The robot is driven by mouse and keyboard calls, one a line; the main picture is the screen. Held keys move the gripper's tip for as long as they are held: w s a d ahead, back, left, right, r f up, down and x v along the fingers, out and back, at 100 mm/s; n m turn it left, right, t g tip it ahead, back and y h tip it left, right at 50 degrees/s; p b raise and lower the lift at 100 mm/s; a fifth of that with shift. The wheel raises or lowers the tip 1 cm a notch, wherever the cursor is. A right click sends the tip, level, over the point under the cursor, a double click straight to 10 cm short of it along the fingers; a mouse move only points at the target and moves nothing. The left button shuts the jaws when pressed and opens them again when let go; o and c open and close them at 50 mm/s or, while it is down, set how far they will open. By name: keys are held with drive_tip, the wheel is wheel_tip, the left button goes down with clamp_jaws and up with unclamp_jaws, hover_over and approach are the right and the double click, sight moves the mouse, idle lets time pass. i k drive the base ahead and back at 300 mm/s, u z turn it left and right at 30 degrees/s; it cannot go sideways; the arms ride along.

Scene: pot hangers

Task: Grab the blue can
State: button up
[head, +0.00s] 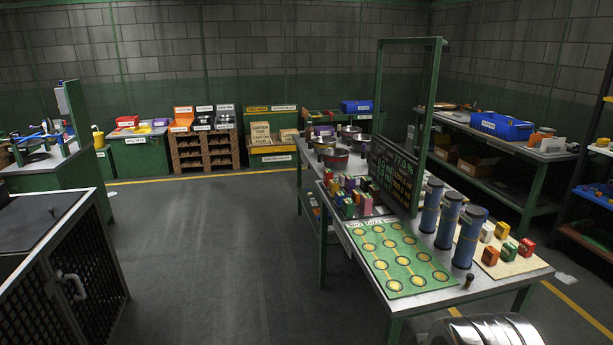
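Three tall blue-grey cylinders stand upright in a row on the near table (378,300), at its right part: a back one (431,206), a middle one (449,222) and a front one (468,238). They are the only blue can-like things I make out on this table; I cannot tell whether one of them is the blue can. A cluster of small coloured containers (350,196) stands farther back on the same table, in red, green, pink and yellow; they overlap and are too small to tell apart. My gripper is not in view.
A green mat with yellow circles (405,256) lies at the table's front left. Small coloured blocks (508,252) stand on a pale board at right. A green frame with a dark screen (394,178) rises from the table. A mesh-sided cabinet (75,270) stands left; open floor (220,255) lies between.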

sight(339, 194)
drive_tip(key=u, duration=0.25)
drive_tip(key=i, duration=1.4)
drive_tip(key=u, duration=0.6)
drive_tip(key=i, duration=2)
drive_tip(key=u, duration=0.3)
